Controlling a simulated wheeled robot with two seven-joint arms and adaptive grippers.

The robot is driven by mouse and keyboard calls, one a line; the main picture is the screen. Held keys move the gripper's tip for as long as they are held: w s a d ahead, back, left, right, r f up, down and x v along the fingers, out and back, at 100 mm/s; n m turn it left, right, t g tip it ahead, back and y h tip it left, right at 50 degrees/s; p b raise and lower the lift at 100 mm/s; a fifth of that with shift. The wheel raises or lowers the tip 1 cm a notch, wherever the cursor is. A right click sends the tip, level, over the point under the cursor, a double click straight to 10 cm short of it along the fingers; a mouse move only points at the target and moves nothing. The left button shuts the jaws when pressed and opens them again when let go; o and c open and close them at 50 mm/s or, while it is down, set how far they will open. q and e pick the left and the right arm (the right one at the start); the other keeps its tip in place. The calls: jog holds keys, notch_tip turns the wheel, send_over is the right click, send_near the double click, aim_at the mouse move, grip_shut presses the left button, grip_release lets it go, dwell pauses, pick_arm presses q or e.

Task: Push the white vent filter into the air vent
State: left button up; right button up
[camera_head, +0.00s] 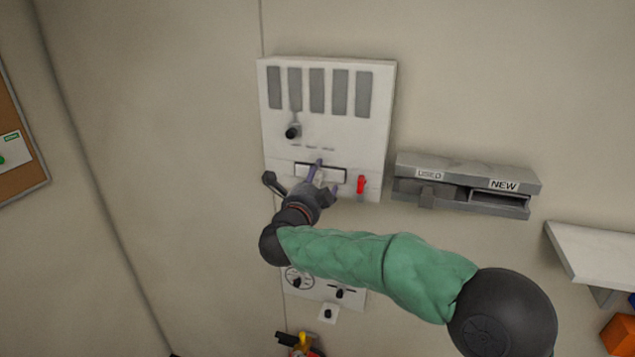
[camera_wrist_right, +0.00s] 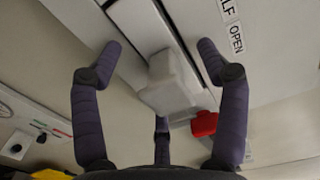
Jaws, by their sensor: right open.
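The white vent filter (camera_wrist_right: 172,84) shows in the right wrist view as a pale block with a grip-like end, standing out from the panel's slot. How deep it sits I cannot tell. The air vent (camera_head: 335,177) is a dark-framed horizontal slot low on the white wall panel (camera_head: 350,135). My right gripper (camera_head: 325,177) is in front of this slot and largely covers the filter in the head view. Its purple fingers (camera_wrist_right: 160,70) are spread open around the filter, with visible gaps on both sides. My left gripper is not in view.
A red lever (camera_head: 361,184) is just right of the slot; it also shows in the wrist view (camera_wrist_right: 204,124). A black knob (camera_head: 292,132) sits above. A grey holder (camera_head: 465,185) marked USED and NEW hangs to the right, beside a white shelf (camera_head: 595,250).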

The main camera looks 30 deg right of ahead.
jog(key=v, duration=1.2)
jog(key=shift+f, duration=0.1)
